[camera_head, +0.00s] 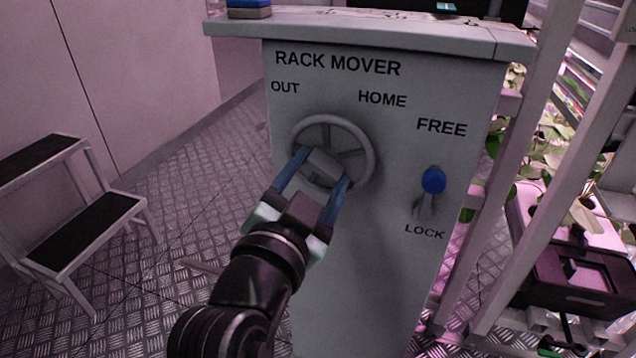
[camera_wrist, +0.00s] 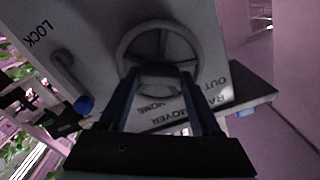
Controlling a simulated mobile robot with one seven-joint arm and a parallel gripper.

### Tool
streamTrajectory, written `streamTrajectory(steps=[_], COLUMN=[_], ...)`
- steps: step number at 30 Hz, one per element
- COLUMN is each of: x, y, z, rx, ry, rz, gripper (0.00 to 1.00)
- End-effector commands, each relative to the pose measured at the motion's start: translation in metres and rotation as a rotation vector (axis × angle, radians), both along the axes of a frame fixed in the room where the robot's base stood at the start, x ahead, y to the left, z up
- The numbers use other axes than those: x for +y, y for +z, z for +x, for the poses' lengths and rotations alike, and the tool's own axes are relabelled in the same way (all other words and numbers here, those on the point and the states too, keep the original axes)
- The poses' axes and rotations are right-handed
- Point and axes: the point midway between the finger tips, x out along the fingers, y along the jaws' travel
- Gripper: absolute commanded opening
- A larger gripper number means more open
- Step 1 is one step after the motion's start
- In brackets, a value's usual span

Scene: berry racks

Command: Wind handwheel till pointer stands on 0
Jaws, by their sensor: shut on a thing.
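The grey handwheel (camera_head: 369,150) is on the front of the panel marked RACK MOVER, below the words OUT and HOME. It also shows in the wrist view (camera_wrist: 122,48), with spokes inside its rim. My gripper (camera_head: 322,172) has its two blue fingers on either side of a grey block (camera_wrist: 160,75) at the wheel, shut on it. The block looks like the wheel's hub or grip; I cannot tell which. I see no pointer and no 0 in either view. The fingers and block hide the lower left of the wheel.
A lever with a blue knob (camera_head: 433,180) stands right of the wheel, its knob up toward FREE and away from LOCK. A step stool (camera_head: 80,240) is at the left. Rack posts, plants and a dark crate (camera_head: 585,285) are at the right. A ledge (camera_head: 400,32) tops the panel.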

Motion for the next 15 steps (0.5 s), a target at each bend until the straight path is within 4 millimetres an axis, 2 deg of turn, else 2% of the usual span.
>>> streamTrajectory(steps=[6, 15], x=[0.0002, 0.0002], y=[-0.0022, -0.0013], z=[0.0, 0.0], rx=[-0.026, -0.04], ry=[0.0, 0.0], rz=[0.091, 0.136], gripper=[0.09, 0.09])
